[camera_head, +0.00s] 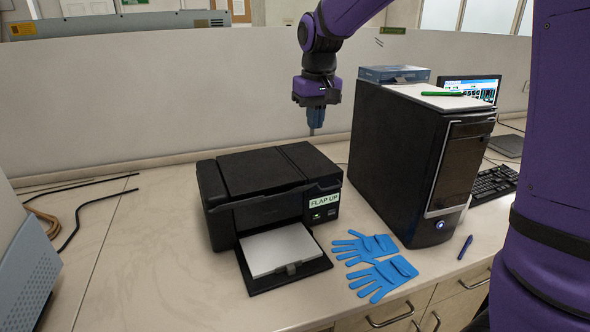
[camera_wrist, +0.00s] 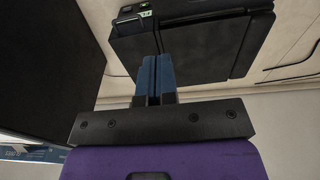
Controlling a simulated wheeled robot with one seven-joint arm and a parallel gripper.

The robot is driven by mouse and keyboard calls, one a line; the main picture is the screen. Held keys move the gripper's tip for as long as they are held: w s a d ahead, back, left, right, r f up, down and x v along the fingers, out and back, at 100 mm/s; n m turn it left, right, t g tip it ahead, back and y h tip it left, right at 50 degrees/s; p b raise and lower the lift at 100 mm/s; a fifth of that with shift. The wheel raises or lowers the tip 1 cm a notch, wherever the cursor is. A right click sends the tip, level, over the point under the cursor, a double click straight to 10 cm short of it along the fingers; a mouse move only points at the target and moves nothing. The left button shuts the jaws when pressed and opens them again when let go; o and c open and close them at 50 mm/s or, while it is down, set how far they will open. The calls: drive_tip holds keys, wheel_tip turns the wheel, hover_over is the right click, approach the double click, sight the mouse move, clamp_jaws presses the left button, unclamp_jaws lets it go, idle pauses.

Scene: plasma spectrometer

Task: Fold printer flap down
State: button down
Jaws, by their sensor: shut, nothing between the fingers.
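The black printer (camera_head: 262,172) sits on the bench, left of the computer tower. Its label reads "FLAP UP" (camera_head: 324,200). An output tray (camera_head: 290,273) with white paper extends from its front. A dark panel, likely the flap (camera_head: 268,211), stands in the front opening above the tray. My gripper (camera_head: 315,130) points down behind the printer's right rear corner, above the bench and apart from the printer. Its blue fingers are together and empty. In the wrist view, the gripper (camera_wrist: 155,62) overlaps the edge of the printer (camera_wrist: 180,45); I cannot tell the gap.
A black computer tower (camera_head: 395,160) with a keyboard (camera_head: 493,182) beside it stands right of the printer. Blue gloves (camera_head: 382,278) and a pen (camera_head: 465,247) lie in front. Black cables (camera_head: 85,210) lie left. A low partition (camera_head: 150,90) runs behind the bench.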

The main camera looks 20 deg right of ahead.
drive_tip(key=shift+w+a+f, duration=0.25)
drive_tip(key=shift+w+a, duration=0.1)
drive_tip(key=shift+w, duration=0.15)
drive_tip(key=shift+w+a+f, duration=0.2)
drive_tip(key=shift+w+a, duration=0.1)
drive_tip(key=shift+w, duration=0.2)
drive_tip(key=f, duration=1)
drive_tip(key=shift+w+f, duration=0.2)
drive_tip(key=shift+f, duration=0.05)
drive_tip(key=shift+s+d+f, duration=0.15)
drive_tip(key=shift+s+f, duration=0.5)
drive_tip(key=shift+s, duration=0.2)
drive_tip(key=shift+s+f, duration=0.45)
drive_tip(key=shift+f, duration=0.15)
drive_tip(key=shift+f, duration=0.1)
